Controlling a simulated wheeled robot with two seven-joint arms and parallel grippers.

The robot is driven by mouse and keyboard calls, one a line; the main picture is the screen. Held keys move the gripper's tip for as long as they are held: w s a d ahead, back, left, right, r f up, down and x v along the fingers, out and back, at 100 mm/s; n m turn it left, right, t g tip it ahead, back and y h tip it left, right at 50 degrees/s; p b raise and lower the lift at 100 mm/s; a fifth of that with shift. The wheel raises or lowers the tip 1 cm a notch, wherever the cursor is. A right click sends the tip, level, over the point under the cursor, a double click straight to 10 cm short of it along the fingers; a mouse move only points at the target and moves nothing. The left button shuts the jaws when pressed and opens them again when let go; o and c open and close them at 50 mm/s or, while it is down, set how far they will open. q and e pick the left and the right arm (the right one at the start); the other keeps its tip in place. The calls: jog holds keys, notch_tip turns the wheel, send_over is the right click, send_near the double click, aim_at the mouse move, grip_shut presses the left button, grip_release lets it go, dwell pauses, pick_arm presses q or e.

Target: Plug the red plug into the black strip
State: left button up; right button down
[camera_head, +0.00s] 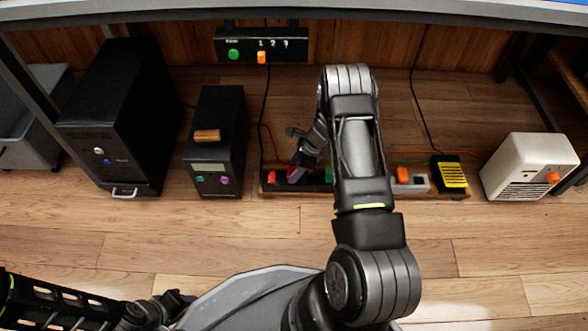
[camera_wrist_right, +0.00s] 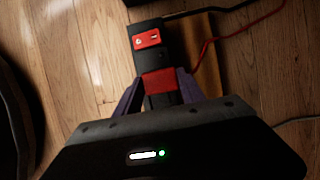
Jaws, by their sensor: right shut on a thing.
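The black strip (camera_head: 312,187) lies on a wooden board on the floor, partly hidden behind my right arm. It also shows in the right wrist view (camera_wrist_right: 151,62), with a red switch (camera_wrist_right: 147,39) at its end. My right gripper (camera_head: 295,174) is down at the strip's left part. In the right wrist view, its purple fingers (camera_wrist_right: 158,88) are on both sides of the red plug (camera_wrist_right: 158,79), shut on it. The plug is over the strip beside the switch; I cannot tell how deep it sits. My left gripper (camera_head: 176,300) is low at the left, its jaws unclear.
A black tower (camera_head: 125,110) and a smaller black box (camera_head: 215,145) stand left of the strip. The front floor is clear.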

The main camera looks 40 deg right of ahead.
jog(key=c, duration=0.6)
grip_release()
jog(key=shift+r, duration=0.15)
jog(key=p+v, duration=0.3)
jog(key=v, duration=0.4)
jog(key=shift+s+d+r+p, duration=0.1)
jog(key=shift+d+r+p, duration=0.05)
jog(key=shift+p, duration=0.25)
